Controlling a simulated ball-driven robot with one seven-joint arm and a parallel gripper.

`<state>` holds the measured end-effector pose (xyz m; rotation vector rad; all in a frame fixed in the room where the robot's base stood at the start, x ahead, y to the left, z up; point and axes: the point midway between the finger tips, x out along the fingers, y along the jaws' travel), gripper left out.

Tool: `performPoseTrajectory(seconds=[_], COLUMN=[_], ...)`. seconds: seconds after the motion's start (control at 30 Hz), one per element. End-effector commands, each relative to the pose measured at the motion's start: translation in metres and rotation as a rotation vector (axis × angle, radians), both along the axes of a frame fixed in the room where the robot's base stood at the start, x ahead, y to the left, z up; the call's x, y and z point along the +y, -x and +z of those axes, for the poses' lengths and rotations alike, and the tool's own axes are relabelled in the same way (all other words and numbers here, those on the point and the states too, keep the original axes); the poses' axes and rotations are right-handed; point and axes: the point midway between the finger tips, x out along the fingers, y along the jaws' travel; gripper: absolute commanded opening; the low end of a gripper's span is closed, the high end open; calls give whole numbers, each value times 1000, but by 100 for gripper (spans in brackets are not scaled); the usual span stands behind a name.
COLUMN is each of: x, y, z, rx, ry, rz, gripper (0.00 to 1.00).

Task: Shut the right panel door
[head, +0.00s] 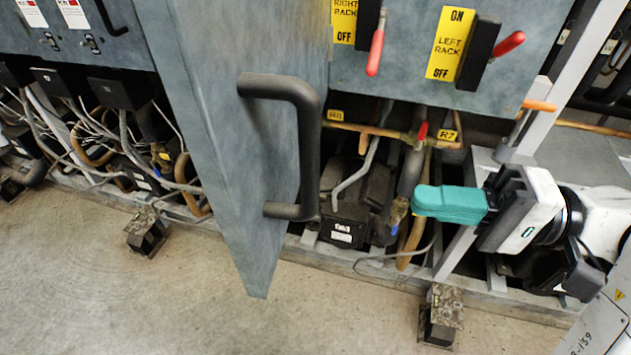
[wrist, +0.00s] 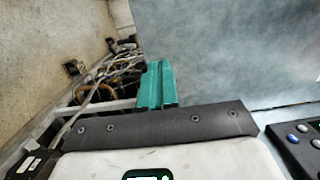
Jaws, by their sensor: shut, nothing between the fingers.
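The panel door (head: 225,150) is a blue-grey slab standing open, swung out from the rack toward me in the middle of the head view. Its black bar handle (head: 308,135) is on the face toward the right. My gripper (head: 432,204) has teal fingers shut together and empty. It points left from the right side of the head view, low in front of the rack and apart from the handle. In the wrist view my fingers (wrist: 157,80) are closed, and a broad blue-grey panel surface (wrist: 235,50) fills the upper right. Whether they touch that surface, I cannot tell.
Right of the door are yellow-labelled switches with red levers (head: 376,50), above copper pipes (head: 365,130) and compressors. A light grey frame post (head: 540,110) stands near my arm. Rack feet (head: 440,315) stick out onto the floor. The concrete floor (head: 80,275) is clear at front left.

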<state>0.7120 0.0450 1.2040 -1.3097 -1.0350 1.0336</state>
Motion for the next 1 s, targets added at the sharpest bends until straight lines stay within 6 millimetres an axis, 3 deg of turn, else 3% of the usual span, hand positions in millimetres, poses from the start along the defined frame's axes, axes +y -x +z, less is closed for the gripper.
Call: performPoseTrajectory(seconds=[0.6,0.8,1.0], x=[108,126,129], y=[-25,-30,-31], z=[1,0,-1], rx=[1,0,-1], ry=[2,2,2], rz=[3,0,-2], gripper=[0,0,0])
